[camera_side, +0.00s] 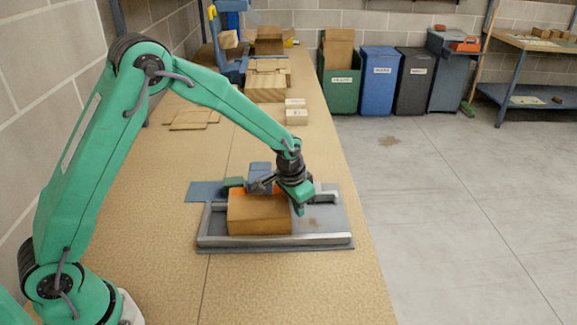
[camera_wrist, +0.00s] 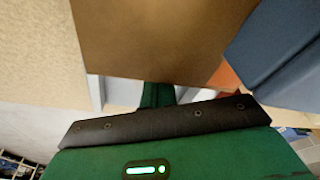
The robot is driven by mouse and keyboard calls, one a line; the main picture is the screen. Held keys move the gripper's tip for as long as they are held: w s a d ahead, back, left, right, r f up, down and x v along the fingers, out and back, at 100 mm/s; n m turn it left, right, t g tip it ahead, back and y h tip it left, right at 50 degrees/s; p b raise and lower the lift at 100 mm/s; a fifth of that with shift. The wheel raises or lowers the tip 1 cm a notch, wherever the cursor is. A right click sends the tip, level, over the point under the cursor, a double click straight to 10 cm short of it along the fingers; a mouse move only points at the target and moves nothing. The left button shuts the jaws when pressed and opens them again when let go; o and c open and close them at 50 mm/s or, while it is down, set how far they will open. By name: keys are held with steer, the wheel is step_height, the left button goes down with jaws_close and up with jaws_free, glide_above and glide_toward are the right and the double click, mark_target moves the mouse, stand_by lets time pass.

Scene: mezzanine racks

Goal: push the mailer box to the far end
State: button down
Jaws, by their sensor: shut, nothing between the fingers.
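The brown mailer box (camera_side: 262,214) lies flat in a grey metal tray (camera_side: 275,241) on the bench, towards the tray's left part. It also fills the top middle of the wrist view (camera_wrist: 160,38). My gripper (camera_side: 299,208) is shut and empty, pointing down at the box's right end in the side view. In the wrist view its green fingertips (camera_wrist: 157,95) are right at the box's edge; I cannot tell whether they touch it. Bare tray floor lies to the right of my gripper.
An orange piece (camera_side: 240,191) and a blue block (camera_side: 259,170) stand just behind the box. A rail piece (camera_side: 326,196) sits at the tray's right. Small pale boxes (camera_side: 296,116) and flat cardboard (camera_side: 193,117) lie farther back. The near bench is clear.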

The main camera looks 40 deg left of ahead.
step_height(320, 180, up, 9)
steer(key=shift+f, duration=0.15)
stand_by(1.1)
steer(key=s+a+r+n+t, duration=0.15)
steer(key=s+a+r, duration=0.25)
steer(key=s+r, duration=0.85)
steer(key=s+a+n+t, duration=0.1)
steer(key=s+a+t, duration=0.1)
steer(key=s, duration=1.3)
steer(key=shift+s+a+r, duration=0.4)
steer(key=shift+a+r, duration=0.05)
steer(key=shift+a, duration=0.05)
steer(key=shift+n, duration=0.25)
